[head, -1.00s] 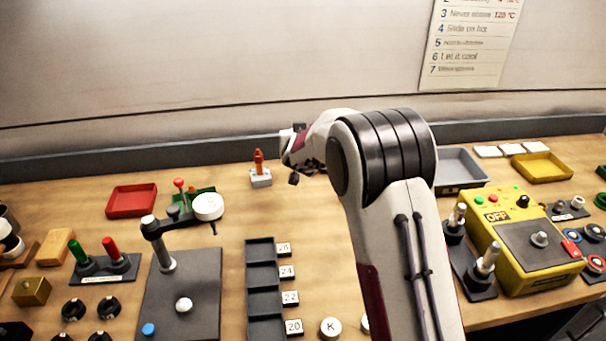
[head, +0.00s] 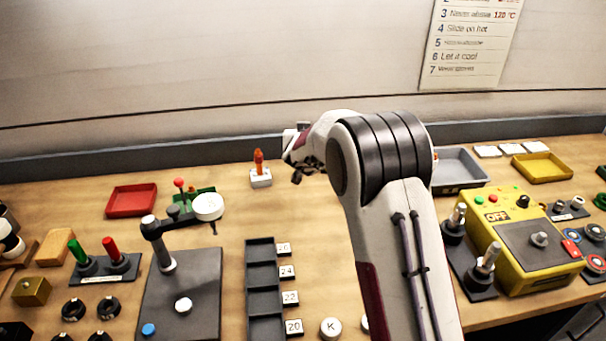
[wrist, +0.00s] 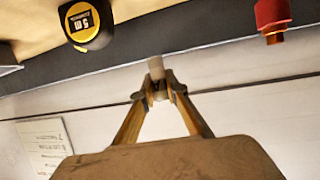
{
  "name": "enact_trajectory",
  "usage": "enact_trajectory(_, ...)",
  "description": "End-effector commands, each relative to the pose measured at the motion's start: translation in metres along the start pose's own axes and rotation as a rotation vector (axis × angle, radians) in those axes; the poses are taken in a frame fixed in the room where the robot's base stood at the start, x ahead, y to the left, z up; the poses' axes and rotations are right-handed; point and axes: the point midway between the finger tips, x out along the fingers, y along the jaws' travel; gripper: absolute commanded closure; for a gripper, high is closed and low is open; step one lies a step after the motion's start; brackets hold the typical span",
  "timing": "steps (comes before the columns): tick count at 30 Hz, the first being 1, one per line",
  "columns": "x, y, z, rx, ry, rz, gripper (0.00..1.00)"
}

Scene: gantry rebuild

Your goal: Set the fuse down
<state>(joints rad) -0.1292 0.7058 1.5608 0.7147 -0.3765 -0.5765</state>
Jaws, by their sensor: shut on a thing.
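My gripper (wrist: 158,92) is shut on a small pale cylinder, the fuse (wrist: 156,68), which sticks out past the fingertips in the wrist view. In the head view my gripper (head: 308,170) is over the back of the bench, right of an orange-topped piece on a white base, and largely hidden by my arm. I cannot make out the fuse in the head view, nor whether it touches anything.
A yellow tape measure (wrist: 88,26) and a red part (wrist: 272,20) show in the wrist view. The orange-topped piece (head: 259,168), a red tray (head: 132,201), a black slotted rack (head: 262,290), a grey tray (head: 462,168) and a yellow control box (head: 530,240) stand on the bench.

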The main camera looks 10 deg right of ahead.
Motion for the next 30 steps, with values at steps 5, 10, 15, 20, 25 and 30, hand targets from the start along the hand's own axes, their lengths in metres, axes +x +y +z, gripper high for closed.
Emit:
enact_trajectory(5, 0.0, 0.0, 0.0, 0.0, 0.0, -0.003, 1.0)
enact_trajectory(10, 0.0, 0.0, 0.0, 0.0, 0.0, -0.003, 1.0)
enact_trajectory(15, 0.002, 0.0, 0.004, -0.001, 0.0, -0.003, 1.0)
enact_trajectory(20, 0.008, 0.0, 0.019, -0.003, -0.003, -0.003, 1.0)
enact_trajectory(25, 0.017, 0.0, 0.04, -0.003, -0.002, -0.002, 1.0)
enact_trajectory(30, 0.023, 0.0, 0.055, 0.0, -0.001, -0.003, 1.0)
